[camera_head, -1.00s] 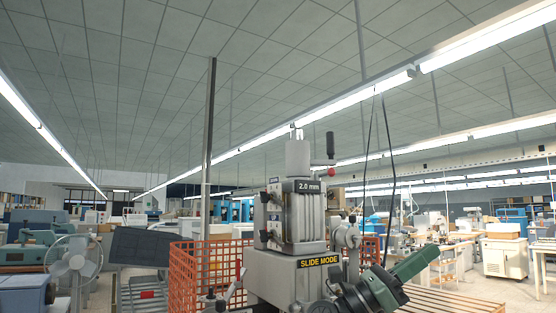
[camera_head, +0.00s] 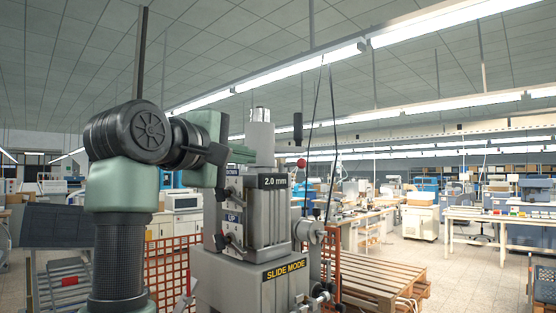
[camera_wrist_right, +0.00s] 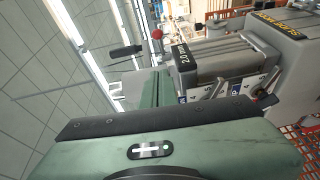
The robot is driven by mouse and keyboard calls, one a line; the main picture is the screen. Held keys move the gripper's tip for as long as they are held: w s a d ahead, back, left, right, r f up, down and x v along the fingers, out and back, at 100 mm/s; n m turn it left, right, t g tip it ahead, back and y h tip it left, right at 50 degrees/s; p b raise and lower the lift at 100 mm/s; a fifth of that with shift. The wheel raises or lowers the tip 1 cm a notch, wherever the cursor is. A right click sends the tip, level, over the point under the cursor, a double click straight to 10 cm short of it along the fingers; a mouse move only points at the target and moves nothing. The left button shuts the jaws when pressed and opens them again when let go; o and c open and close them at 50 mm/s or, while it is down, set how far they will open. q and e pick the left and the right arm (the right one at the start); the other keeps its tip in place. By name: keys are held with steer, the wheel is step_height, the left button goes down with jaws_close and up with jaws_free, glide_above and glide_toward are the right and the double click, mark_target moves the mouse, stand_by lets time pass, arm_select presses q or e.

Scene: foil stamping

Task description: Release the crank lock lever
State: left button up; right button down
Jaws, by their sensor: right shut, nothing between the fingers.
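The machine head carries a grey cylinder (camera_head: 260,142) on top, with an upright black crank handle (camera_head: 298,127) and a red ball knob (camera_head: 301,163) at its right side. I cannot tell for sure which part is the lock lever. In the right wrist view, the black handle (camera_wrist_right: 125,51) and red knob (camera_wrist_right: 157,34) show beyond my gripper body. My right gripper (camera_head: 243,155) is shut and empty, its green fingers beside the cylinder's left side; contact is unclear. The fingertips are partly hidden. My left gripper is not in view.
The machine body (camera_head: 268,210) has a "2.0 mm" plate, a yellow SLIDE MODE label (camera_head: 285,269) and small black-knobbed levers beside the UP and DOWN labels. An orange mesh fence (camera_head: 165,268) stands behind. A wooden pallet (camera_head: 380,280) lies at right, with open floor beyond.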

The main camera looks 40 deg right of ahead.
steer(key=p, duration=0.4)
glide_toward(296, 163)
steer(key=w+d, duration=0.1)
steer(key=w, duration=0.3)
steer(key=d, duration=0.1)
steer(key=s+d+p, duration=0.1)
steer(key=d, duration=0.1)
steer(key=d+p, duration=0.1)
steer(key=shift+s+d+f, duration=0.1)
steer(key=shift+s+d, duration=0.1)
steer(key=shift+s, duration=0.1)
steer(key=shift+w, duration=0.1)
